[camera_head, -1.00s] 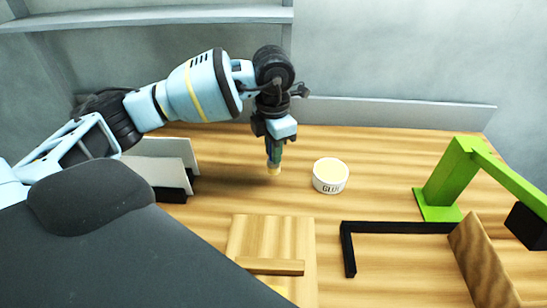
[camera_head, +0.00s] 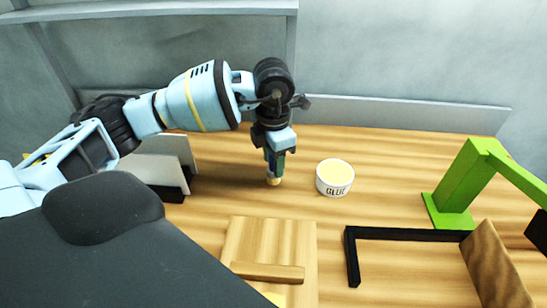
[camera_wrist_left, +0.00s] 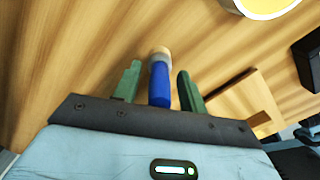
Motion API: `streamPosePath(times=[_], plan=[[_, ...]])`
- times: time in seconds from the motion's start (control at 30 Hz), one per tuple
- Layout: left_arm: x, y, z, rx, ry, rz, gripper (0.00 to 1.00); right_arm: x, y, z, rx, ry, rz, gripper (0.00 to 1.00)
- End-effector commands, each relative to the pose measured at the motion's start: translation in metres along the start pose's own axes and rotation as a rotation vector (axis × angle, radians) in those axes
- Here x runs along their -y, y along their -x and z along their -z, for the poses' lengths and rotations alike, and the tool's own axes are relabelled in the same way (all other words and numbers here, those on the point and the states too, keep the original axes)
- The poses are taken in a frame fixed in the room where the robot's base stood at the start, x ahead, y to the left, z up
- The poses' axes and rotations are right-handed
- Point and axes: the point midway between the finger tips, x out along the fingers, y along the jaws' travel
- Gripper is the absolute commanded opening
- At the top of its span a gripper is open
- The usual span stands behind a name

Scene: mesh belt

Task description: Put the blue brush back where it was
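The blue brush (camera_wrist_left: 159,84) has a blue handle and a pale tip, and the tip points away from my left wrist. In the head view its pale tip (camera_head: 273,181) points down at the wooden table, at or very near the surface. My left gripper (camera_head: 276,162) is above the table, left of the glue tub. In the left wrist view its green fingers (camera_wrist_left: 158,86) stand on both sides of the brush handle with a visible gap on each side. The gripper looks open around the brush. My right gripper is not in view.
A white glue tub (camera_head: 335,177) stands just right of the brush. A wooden board (camera_head: 245,242) with a raised strip lies in front. A black angled bar (camera_head: 410,234), a green stand (camera_head: 465,185) and a brown block (camera_head: 495,265) are at the right. Bare table surrounds the brush.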

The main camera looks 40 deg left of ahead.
Motion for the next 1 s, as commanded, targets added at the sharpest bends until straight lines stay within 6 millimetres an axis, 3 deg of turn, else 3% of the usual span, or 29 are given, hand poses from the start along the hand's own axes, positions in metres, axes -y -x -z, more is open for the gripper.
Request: streamPosePath(times=[0.33,0.8,1.0], plan=[[0.0,0.012,-0.001,0.001,0.0,0.0,0.42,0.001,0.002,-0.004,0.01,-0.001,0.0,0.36],[0.0,0.099,-0.001,0.003,-0.001,0.0,0.42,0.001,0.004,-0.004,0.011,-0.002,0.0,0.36],[0.0,0.119,0.0,0.0,0.0,0.001,0.42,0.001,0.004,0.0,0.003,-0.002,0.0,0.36]])
